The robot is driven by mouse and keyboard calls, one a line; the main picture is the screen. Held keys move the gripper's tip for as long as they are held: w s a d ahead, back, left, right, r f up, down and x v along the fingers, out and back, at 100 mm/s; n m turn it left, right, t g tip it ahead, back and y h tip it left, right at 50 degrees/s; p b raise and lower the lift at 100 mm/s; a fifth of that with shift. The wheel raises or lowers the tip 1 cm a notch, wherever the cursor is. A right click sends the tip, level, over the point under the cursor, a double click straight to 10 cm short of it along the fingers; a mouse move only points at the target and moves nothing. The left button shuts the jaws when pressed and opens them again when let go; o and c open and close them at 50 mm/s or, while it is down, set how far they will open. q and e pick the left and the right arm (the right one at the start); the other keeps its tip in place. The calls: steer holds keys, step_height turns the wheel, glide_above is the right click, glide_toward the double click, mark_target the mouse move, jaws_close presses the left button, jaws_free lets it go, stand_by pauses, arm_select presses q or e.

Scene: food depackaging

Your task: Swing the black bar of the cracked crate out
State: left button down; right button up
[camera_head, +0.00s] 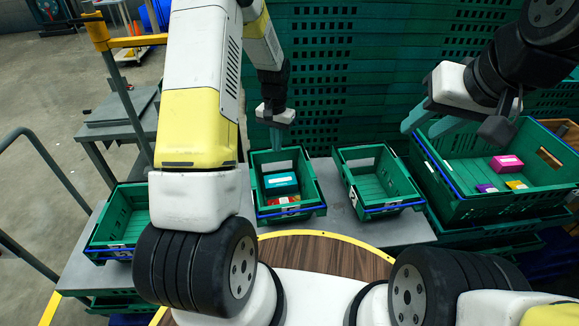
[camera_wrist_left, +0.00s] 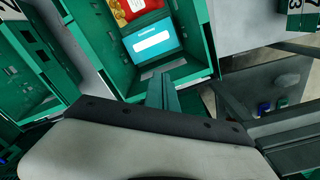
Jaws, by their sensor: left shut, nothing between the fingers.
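Several green crates stand in a row. I cannot tell which is cracked, and I make out no black bar for certain; the bars I see look blue. The middle crate (camera_head: 291,213) holds a teal box (camera_head: 281,183) and a red packet (camera_head: 283,200); both also show in the left wrist view, the box (camera_wrist_left: 152,42) and the packet (camera_wrist_left: 132,10). My left gripper (camera_head: 276,146) points down at the back end of this crate, shut and empty. It shows in the left wrist view (camera_wrist_left: 161,90) near the crate's end wall. My right gripper (camera_head: 430,124) hangs open by the large crate (camera_head: 466,208).
The large crate holds a pink box (camera_head: 507,164) and small purple and yellow packets. An empty green crate (camera_head: 378,180) stands right of the middle one, another (camera_head: 122,222) at the left. Tall stacked green crates (camera_head: 350,60) close off the back.

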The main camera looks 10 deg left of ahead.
arm_select(q)
steer(key=shift+s+d+r, duration=0.1)
steer(key=shift+s+r, duration=0.05)
steer(key=shift+r, duration=1.25)
steer(key=shift+s+r, duration=0.15)
steer(key=shift+r, duration=1.2)
steer(key=shift+r, duration=0.1)
steer(key=s+r+t, duration=0.2)
steer(key=s+r, duration=0.3)
steer(key=r, duration=0.5)
steer(key=s+d+r+n+t+h, duration=0.1)
steer(key=s+r+t, duration=0.1)
steer(key=s+r, duration=0.4)
steer(key=s+d+r+n+t+h, duration=0.1)
steer(key=s+r, duration=0.6)
steer(key=s, duration=0.8)
steer(key=shift+s+d+r+t, duration=0.25)
steer(key=shift+s+d+t, duration=0.15)
steer(key=shift+d+t, duration=0.25)
